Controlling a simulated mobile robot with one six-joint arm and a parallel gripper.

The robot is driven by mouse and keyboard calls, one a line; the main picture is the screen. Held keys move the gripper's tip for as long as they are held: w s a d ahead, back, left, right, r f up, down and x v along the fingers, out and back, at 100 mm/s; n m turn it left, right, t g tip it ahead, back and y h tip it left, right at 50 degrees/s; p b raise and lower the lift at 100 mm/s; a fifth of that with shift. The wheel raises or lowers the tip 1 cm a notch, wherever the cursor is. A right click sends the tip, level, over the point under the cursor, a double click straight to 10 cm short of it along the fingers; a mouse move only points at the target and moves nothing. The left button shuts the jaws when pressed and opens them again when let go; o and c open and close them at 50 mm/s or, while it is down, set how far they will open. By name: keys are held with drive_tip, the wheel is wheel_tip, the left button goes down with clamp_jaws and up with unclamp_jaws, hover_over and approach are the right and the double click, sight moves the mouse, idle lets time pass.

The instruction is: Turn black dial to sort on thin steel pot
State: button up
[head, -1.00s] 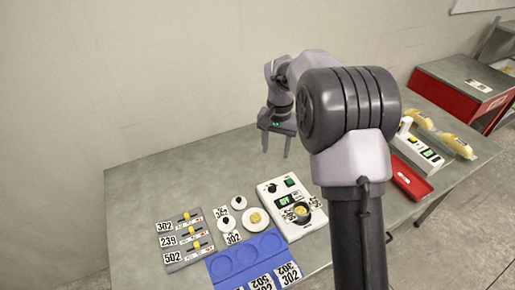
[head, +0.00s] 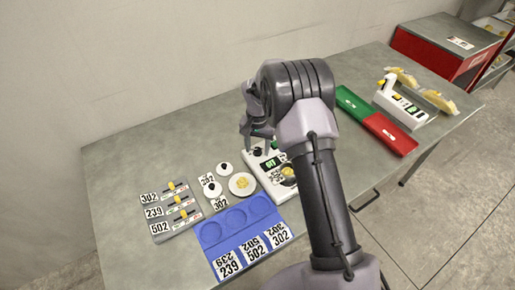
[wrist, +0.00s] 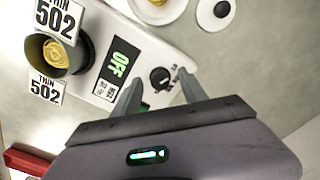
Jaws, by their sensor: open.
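The white device (head: 259,181) stands mid-table. Its black dial (wrist: 160,78) lies between my gripper's fingertips (wrist: 158,75) in the wrist view; I cannot tell whether they touch it. In the head view the dial (head: 258,152) is just below my gripper (head: 256,141), which is open and empty. The green display (wrist: 121,63) reads OFF. A dark round pot (wrist: 38,50) with yellow contents sits on the device, with cards reading THIN 502 (wrist: 45,88) beside it. My arm partly hides the pot (head: 288,172) in the head view.
A panel (head: 165,238) with several yellow sliders and a blue tray (head: 209,235) with round recesses lie to the left. White lids and a plate (head: 242,185) are beside the device. Red (head: 391,134) and green (head: 353,104) trays lie right. The back left table is clear.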

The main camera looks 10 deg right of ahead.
clamp_jaws()
idle(0.3)
drive_tip(key=m+b, duration=0.1)
drive_tip(key=m, duration=0.2)
drive_tip(key=shift+m+b, duration=0.3)
drive_tip(key=shift+m, duration=0.1)
drive_tip(key=shift+m+b, duration=0.8)
drive_tip(key=shift+m, duration=1.7)
unclamp_jaws()
